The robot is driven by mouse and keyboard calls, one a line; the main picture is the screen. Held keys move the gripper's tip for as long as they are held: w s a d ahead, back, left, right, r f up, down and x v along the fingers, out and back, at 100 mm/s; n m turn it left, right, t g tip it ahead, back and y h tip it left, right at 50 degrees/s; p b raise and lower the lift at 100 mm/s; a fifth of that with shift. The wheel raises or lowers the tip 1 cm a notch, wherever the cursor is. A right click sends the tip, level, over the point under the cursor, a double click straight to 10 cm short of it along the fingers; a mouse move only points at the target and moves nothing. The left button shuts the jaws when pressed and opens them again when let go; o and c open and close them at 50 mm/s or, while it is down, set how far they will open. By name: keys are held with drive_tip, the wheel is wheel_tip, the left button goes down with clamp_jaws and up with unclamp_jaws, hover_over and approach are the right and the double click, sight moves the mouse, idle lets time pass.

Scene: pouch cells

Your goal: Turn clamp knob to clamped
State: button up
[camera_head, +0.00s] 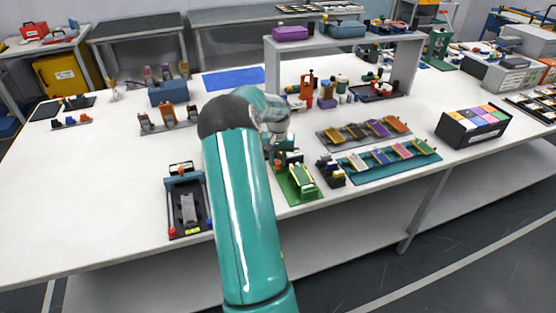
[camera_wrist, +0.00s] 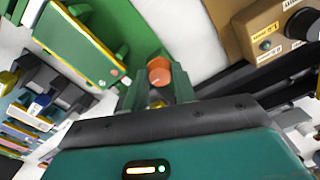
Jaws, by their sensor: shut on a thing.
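The clamp knob (camera_wrist: 160,70) is a round orange cap in the wrist view, between the finger ends of my gripper (camera_wrist: 158,84). My gripper is shut on it. A green fixture (camera_wrist: 85,45) with a lighter green, yellow-edged plate lies to its upper left. In the head view this green fixture (camera_head: 300,190) stands near the front edge of the table, just right of my arm. My arm hides much of my gripper and the knob in that view. The knob's turn angle cannot be told.
A tan box with a black dial (camera_wrist: 268,35) is close on the right in the wrist view. A small black holder (camera_head: 331,172) and a teal tray of pouch cells (camera_head: 392,165) stand right of the fixture. A black fixture (camera_head: 188,205) is left of my arm. The table's left side is mostly clear.

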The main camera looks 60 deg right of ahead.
sight(278, 162)
drive_tip(key=o, duration=1)
wheel_tip(278, 162, up, 14)
idle(0.5)
